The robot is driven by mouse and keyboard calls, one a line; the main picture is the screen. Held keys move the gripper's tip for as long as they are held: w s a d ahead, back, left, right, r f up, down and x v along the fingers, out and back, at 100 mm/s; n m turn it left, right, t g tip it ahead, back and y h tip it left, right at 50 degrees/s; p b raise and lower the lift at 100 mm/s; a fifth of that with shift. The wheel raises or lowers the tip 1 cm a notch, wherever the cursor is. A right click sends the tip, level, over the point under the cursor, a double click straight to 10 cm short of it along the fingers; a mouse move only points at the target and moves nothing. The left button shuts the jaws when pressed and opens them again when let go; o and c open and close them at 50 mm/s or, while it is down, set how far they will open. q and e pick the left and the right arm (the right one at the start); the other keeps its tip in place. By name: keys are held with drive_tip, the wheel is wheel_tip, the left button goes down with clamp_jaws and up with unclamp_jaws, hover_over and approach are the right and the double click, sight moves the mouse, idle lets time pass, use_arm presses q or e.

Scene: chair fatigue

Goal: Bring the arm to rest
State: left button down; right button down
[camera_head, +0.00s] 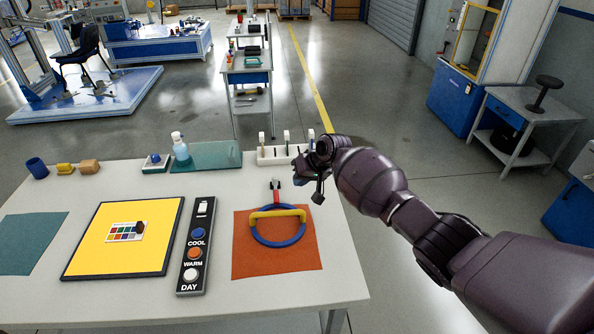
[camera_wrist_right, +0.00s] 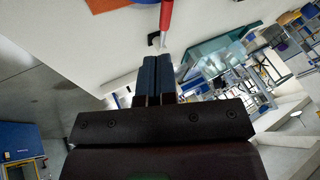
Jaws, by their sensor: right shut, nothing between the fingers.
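My right arm comes in from the right in the head view, and its gripper (camera_head: 312,188) hangs just over the table's right edge area. In the right wrist view the two dark blue fingers (camera_wrist_right: 157,80) are together with nothing between them. A tool with a red handle (camera_head: 276,188) lies on the table left of the gripper. Its red part (camera_wrist_right: 166,18) also shows just past the fingertips in the wrist view; I cannot tell the exact gap. My left gripper is not in view.
The white table (camera_head: 100,190) carries an orange mat (camera_head: 250,262) with a blue ring (camera_head: 258,240), a control panel (camera_head: 196,240), a yellow board (camera_head: 100,250) and a white rack (camera_head: 270,156). Right of the table is open floor; a side table (camera_head: 530,115) stands farther off.

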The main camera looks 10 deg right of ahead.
wheel_tip(320, 180, up, 9)
drive_tip(key=w+a+n+t, duration=0.2)
drive_tip(key=w+n+t, duration=0.1)
drive_tip(key=t, duration=0.4)
use_arm(q)
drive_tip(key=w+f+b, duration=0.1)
drive_tip(key=b, duration=0.2)
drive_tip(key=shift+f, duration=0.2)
use_arm(e)
drive_tip(key=s+d+f+m+h, duration=0.1)
drive_tip(key=s+d+f, duration=0.5)
drive_tip(key=s, duration=0.8)
drive_tip(key=s+d+f+m+h, duration=0.1)
drive_tip(key=s+d+f, duration=0.5)
drive_tip(key=s, duration=0.9)
drive_tip(key=s+d+f+m+h, duration=0.1)
drive_tip(key=s+d+f+h, duration=0.2)
drive_tip(key=s+d+f, duration=0.3)
drive_tip(key=s+f, duration=0.5)
drive_tip(key=s, duration=0.3)
drive_tip(key=shift+s+f+t+h, duration=0.2)
drive_tip(key=shift+s+t+h, duration=0.1)
drive_tip(key=shift+s, duration=0.1)
